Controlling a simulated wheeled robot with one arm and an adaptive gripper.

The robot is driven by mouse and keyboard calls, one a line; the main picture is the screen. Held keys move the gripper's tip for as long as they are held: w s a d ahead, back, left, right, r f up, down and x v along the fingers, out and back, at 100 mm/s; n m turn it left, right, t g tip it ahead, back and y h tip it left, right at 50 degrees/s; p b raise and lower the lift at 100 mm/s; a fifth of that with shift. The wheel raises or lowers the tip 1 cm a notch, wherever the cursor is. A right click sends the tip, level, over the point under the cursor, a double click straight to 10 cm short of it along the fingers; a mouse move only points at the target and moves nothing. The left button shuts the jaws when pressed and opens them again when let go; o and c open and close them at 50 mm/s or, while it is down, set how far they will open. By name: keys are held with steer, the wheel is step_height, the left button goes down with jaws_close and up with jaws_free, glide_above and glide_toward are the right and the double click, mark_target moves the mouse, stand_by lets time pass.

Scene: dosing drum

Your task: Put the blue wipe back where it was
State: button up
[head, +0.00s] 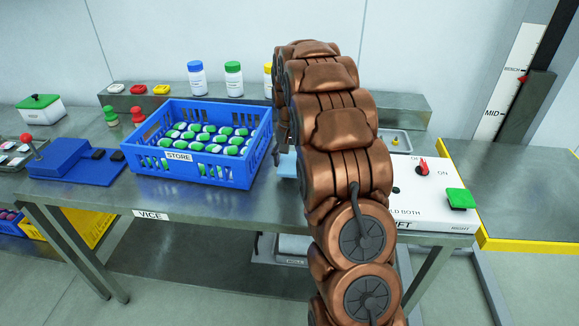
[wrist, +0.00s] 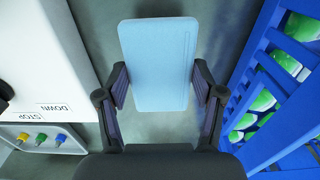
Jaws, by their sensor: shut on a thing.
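The blue wipe (wrist: 157,62) is a flat, light blue rectangle in the wrist view. It lies between the two fingers of my gripper (wrist: 160,88), which is shut on it. In the head view a small part of the wipe (head: 288,165) shows to the left of my arm, right of the blue crate. My arm hides most of the gripper and the wipe there. I cannot tell whether the wipe touches the steel bench top.
The blue STORE crate (head: 188,172), full of green-and-white capsules, is close on the left. A white control box (head: 432,205) with a red knob and green button is on the right. Bottles (head: 233,80) stand on the rear ledge. A narrow steel strip lies between crate and box.

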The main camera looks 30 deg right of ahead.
mark_target(290, 162)
steer(key=shift+f+p, duration=0.3)
steer(key=shift+f, duration=1.25)
steer(key=shift+f, duration=0.15)
steer(key=o, duration=1.1)
step_height(290, 162, up, 12)
steer(key=shift+f+b, duration=0.2)
steer(key=shift+b, duration=0.95)
steer(key=shift+r, duration=0.35)
